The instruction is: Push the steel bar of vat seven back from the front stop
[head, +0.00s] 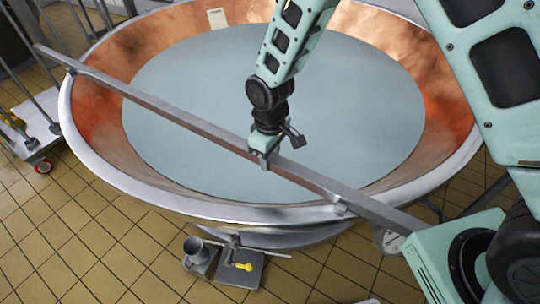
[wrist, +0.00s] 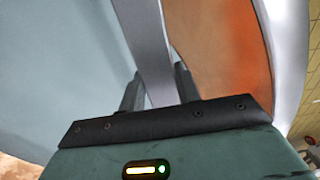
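The long steel bar (head: 185,118) lies across the copper vat (head: 108,180), from the far left rim to the near right rim. My gripper (head: 264,160) points down at the bar, a little right of its middle. In the wrist view, the bar (wrist: 148,45) passes between the two fingers of my gripper (wrist: 160,85), one close against each side, so it looks shut on the bar. The finger contact is partly hidden. A small metal piece (head: 341,208) sits by the bar at the near right rim; I cannot tell if it is the front stop.
Pale liquid (head: 190,90) fills the vat below the bar. A wheeled steel cart (head: 42,135) stands at the left. A metal jug (head: 197,251) and a plate with a yellow-handled valve (head: 240,266) are at the vat's foot. The tiled floor in front is otherwise open.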

